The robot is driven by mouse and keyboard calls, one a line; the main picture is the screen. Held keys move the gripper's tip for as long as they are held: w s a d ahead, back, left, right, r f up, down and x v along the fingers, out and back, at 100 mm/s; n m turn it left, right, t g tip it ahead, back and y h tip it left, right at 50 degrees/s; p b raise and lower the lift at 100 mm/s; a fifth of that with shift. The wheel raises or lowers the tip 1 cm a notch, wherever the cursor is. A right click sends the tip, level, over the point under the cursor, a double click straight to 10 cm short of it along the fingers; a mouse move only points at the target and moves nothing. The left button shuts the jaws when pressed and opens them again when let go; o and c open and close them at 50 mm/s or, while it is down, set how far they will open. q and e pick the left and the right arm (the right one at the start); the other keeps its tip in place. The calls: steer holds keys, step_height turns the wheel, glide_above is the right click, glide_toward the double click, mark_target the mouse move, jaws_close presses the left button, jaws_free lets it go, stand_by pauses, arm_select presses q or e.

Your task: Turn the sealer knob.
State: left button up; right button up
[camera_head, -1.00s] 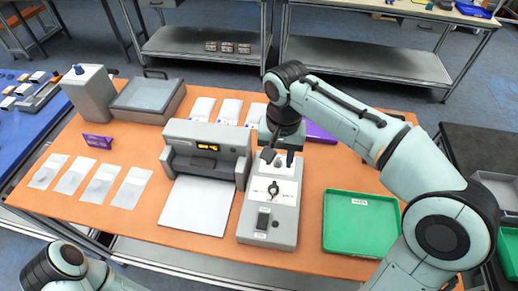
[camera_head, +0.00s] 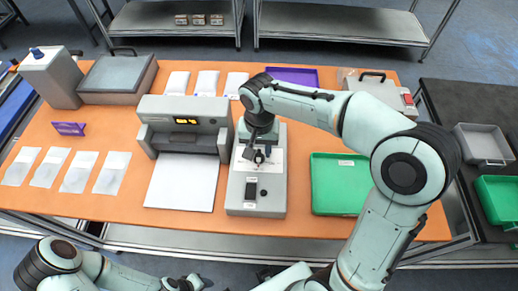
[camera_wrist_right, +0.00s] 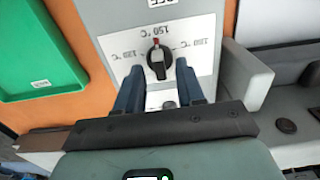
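The sealer (camera_head: 237,190) is a grey box with a white dial panel, standing on the orange table in the head view. Its black knob (camera_wrist_right: 157,62) sits mid-panel in the right wrist view, its red-marked end toward the top 150 °C label. The knob also shows in the head view (camera_head: 259,158), partly behind my gripper. My right gripper (camera_wrist_right: 160,84) is open, with one blue finger on each side of the knob's lower end. I cannot tell whether the fingers touch it. My left arm shows at the bottom left of the head view; its gripper is not seen.
A grey machine with a lit display (camera_head: 183,142) and white sheet stands left of the sealer. A green tray (camera_head: 340,197) lies to the right. White packets (camera_head: 208,83) lie behind, with a purple tray (camera_head: 293,75). Bare table lies between sealer and green tray.

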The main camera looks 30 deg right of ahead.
steer(key=shift+f, duration=0.25)
jaws_close()
